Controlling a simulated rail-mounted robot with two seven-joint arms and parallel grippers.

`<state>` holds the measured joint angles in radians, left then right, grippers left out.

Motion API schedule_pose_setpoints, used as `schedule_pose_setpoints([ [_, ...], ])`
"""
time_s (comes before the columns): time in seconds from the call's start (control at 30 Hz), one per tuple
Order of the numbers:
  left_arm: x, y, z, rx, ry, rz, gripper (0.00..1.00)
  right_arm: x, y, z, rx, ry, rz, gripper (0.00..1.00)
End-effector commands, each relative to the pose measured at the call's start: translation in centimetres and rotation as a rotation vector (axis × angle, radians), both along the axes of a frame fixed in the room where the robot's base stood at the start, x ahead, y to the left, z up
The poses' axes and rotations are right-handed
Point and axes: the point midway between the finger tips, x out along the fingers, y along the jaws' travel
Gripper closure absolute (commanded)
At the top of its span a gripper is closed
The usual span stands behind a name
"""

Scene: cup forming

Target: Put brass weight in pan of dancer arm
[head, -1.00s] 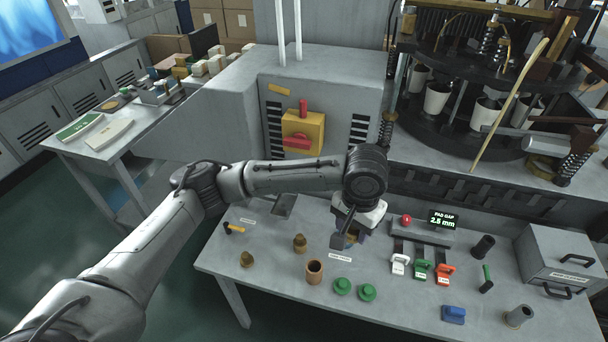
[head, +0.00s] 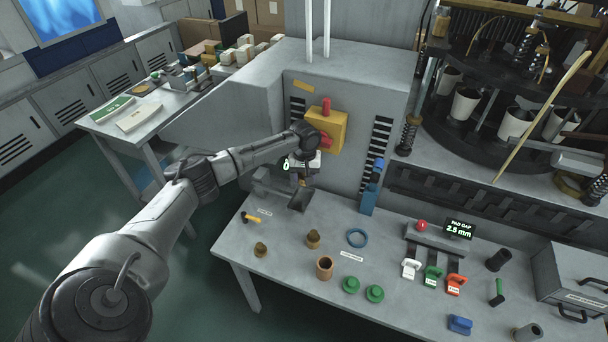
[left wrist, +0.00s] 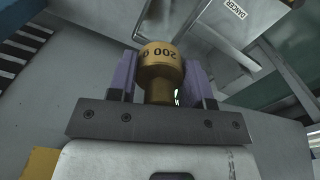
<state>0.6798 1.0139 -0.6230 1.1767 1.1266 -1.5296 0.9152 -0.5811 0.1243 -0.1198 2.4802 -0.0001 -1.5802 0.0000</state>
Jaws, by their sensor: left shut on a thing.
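In the head view the gripper (head: 306,181) is small and partly hidden by my wrist, above the far left part of the bench. Just below it is a dark square pan (head: 299,201), beside a grey block; this looks like the dancer arm's pan. The weight appears above and apart from the pan, but the gap is hard to judge. A label starting "DANCER" (left wrist: 235,9) shows in the left wrist view. My right gripper is not in view.
A yellow switch box (head: 326,130) is behind my gripper.

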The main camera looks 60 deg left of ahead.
Motion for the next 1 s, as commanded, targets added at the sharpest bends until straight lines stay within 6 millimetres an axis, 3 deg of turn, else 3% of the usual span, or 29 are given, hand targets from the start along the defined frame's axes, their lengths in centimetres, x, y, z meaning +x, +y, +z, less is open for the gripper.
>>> schedule_pose_setpoints([
  [0.47,-0.1,0.3,0.1,-0.001,-0.001,0.005,0.83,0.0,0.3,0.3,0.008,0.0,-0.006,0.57],
  [0.73,-0.2,0.2,0.4,0.0,0.001,0.005,0.83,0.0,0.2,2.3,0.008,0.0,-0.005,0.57],
  [1.0,-0.1,0.1,-2.5,-0.001,0.001,0.004,0.83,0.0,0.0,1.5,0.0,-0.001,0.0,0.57],
])
